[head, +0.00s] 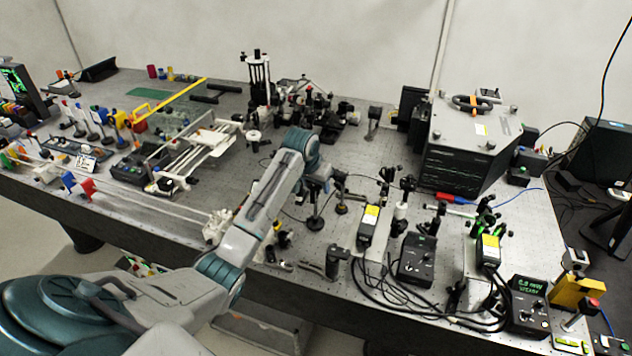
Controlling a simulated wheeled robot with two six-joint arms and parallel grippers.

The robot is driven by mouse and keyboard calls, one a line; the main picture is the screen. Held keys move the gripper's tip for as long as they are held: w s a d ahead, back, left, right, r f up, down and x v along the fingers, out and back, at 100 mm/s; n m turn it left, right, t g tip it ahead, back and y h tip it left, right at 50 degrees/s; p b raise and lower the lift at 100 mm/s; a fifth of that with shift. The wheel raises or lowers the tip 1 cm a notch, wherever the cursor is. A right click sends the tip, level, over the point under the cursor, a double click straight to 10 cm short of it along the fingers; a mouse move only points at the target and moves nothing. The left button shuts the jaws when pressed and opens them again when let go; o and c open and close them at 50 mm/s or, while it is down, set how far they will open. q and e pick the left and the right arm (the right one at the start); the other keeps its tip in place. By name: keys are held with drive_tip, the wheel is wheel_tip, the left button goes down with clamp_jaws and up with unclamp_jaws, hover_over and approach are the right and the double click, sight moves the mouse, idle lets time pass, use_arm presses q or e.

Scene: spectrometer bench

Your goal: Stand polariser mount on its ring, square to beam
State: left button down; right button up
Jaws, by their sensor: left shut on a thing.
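My left arm reaches across the front of the optical bench and its wrist bends down. My left gripper (322,182) is low over the middle of the bench and shut on a small dark thing, which I take to be the polariser mount (315,206). The wrist hides much of it, and its tilt and squareness cannot be told. A round dark base (315,224) shows just below, and a brass-coloured ring base (341,210) stands beside it to the right. Whether the mount touches either base is unclear. My right gripper is not in view.
Posts with optics, including a white cylinder (400,215), stand to the right. Yellow-labelled boxes (368,224) and a black controller (417,258) with loose cables crowd the front right. A large grey instrument (470,140) stands behind. Perforated bench top (365,165) shows clear behind the gripper.

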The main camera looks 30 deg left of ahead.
use_arm(q)
drive_tip(key=shift+f, duration=0.3)
drive_tip(key=c, duration=1.1)
unclamp_jaws()
drive_tip(key=shift+f, duration=0.25)
drive_tip(key=o, duration=0.4)
drive_tip(key=shift+s+d+r, duration=0.1)
drive_tip(key=shift+o, duration=0.2)
drive_tip(key=shift+r, duration=0.1)
drive_tip(key=shift+r, duration=0.2)
drive_tip(key=b+v, duration=0.5)
drive_tip(key=v, duration=0.6)
drive_tip(key=shift+s+r, duration=0.2)
drive_tip(key=shift+r, duration=0.1)
